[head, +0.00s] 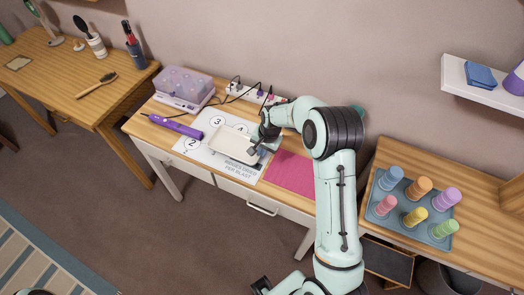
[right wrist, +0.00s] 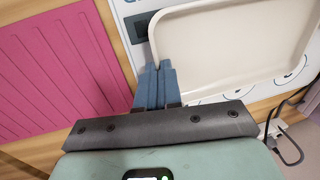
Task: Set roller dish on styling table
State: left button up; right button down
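A cream rectangular dish (head: 233,146) with a raised rim is at the styling table, over a white printed mat (head: 246,173) with numbered circles. I cannot tell whether it rests flat or is slightly raised. My right gripper (head: 257,148) is at the dish's right edge. In the right wrist view, my blue fingers (right wrist: 157,72) are close together with the rim of the dish (right wrist: 230,45) between them. The dish is empty where it shows. The styling table (head: 143,127) is wooden with white drawers.
A purple styling tool (head: 176,126) lies left of the mat, and a lidded purple box (head: 186,84) stands behind it. A pink ribbed mat (head: 290,174) lies to the right. A tray (head: 383,212) of several coloured rollers stands on the right-hand table. Cables run along the back.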

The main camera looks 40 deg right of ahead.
jog(key=shift+f, duration=0.2)
jog(key=c, duration=1.7)
grip_release()
jog(key=shift+f, duration=0.15)
jog(key=o, duration=0.4)
jog(key=r, duration=0.4)
jog(key=s+r, duration=0.1)
jog(key=r, duration=0.3)
jog(key=s+d+r, duration=0.1)
jog(key=r, duration=0.3)
jog(key=shift+r, duration=0.2)
